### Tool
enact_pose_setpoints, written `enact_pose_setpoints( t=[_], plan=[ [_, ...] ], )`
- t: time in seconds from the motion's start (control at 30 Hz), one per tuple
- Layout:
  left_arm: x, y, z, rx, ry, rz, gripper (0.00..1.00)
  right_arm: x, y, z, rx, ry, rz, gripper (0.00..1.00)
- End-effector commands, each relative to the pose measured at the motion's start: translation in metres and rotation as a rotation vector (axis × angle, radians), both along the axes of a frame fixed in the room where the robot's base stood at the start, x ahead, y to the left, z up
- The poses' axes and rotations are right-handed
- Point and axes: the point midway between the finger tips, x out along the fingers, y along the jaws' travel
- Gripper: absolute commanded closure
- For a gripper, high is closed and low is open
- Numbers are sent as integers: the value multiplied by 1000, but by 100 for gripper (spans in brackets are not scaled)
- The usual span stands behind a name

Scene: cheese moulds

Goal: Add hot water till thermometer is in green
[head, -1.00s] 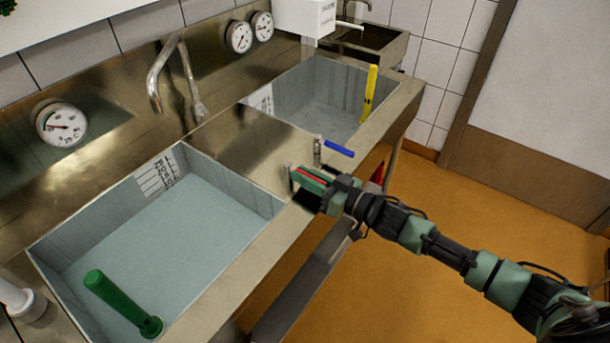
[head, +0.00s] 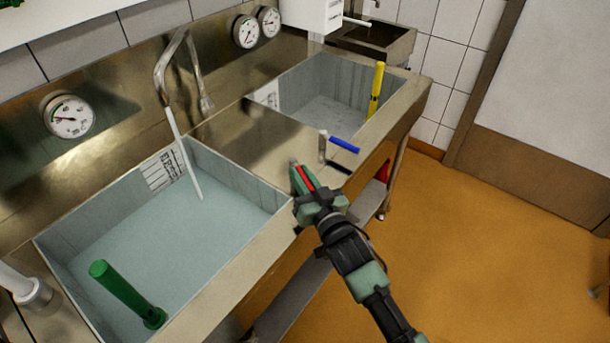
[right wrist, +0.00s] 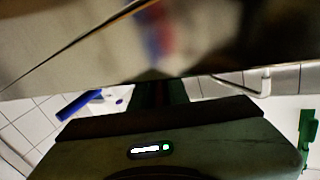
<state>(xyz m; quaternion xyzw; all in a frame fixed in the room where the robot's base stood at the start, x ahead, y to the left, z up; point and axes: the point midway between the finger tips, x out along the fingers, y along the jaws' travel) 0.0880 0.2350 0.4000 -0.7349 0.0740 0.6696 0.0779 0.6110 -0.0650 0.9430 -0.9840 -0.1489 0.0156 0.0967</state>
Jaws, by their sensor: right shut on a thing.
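The left basin (head: 48,240) holds pale water (head: 170,245). A stream of water (head: 182,150) falls into it from the bent spout (head: 160,75). A round thermometer dial (head: 69,116) is on the steel wall behind; its needle points left, and its coloured zones are too small to read. My right gripper (head: 305,180) is shut on the red lever (head: 306,178) at the front rim between the basins; its fingers partly hide it. The blue lever (head: 344,145) is just behind to the right. It also shows in the right wrist view (right wrist: 78,105). My left gripper is not in view.
A green standpipe (head: 125,293) leans in the left basin. A yellow one (head: 376,88) stands in the right basin (head: 300,85). Two more dials (head: 246,32) hang behind.

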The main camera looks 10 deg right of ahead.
Motion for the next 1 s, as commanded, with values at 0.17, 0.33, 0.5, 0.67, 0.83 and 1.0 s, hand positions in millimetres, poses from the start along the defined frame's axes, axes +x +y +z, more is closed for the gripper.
enact_pose_setpoints(
  t=[0.17,0.33,0.5,0.67,0.83,1.0],
  plan=[
    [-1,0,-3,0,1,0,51,-1,2,-1,2,1,-41,100],
    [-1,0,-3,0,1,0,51,-1,2,0,-1,-1,-53,100],
    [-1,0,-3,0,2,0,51,-1,2,0,-2,-1,-53,100],
    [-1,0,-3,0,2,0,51,-1,2,0,-1,-2,-52,78],
    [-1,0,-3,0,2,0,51,-1,2,0,0,-2,-51,62],
    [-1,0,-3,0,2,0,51,-1,2,0,0,-2,-51,62]
  ],
)
